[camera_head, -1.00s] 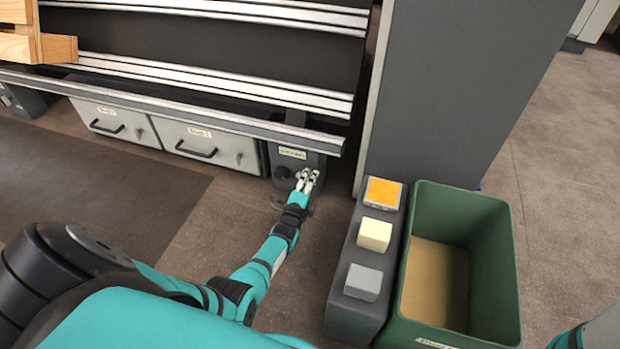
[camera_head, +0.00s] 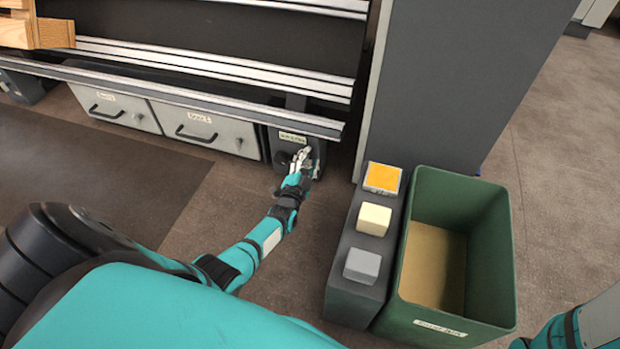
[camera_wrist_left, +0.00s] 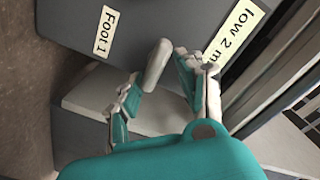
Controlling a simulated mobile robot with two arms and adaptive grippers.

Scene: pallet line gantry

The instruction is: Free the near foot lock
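The near foot unit (camera_head: 317,149) is a dark grey housing under the right end of the rail frame, with a pale label (camera_head: 293,137) and a round black knob (camera_head: 282,160). My left gripper (camera_head: 300,158) is at its front, to the right of the knob. In the left wrist view, a pale rounded lever (camera_wrist_left: 158,63) stands out between the open fingers of my left gripper (camera_wrist_left: 160,75). The fingers are apart; contact with the lever cannot be told. A "Foot 1" label (camera_wrist_left: 105,31) is on the grey housing beside it. My right gripper is out of view.
Two grey drawers (camera_head: 207,128) with black handles sit left of the foot unit. A tall grey cabinet (camera_head: 460,80) stands to the right. A dark box with orange, cream and grey buttons (camera_head: 362,266) and an open green bin (camera_head: 510,270) stand on the floor nearer me.

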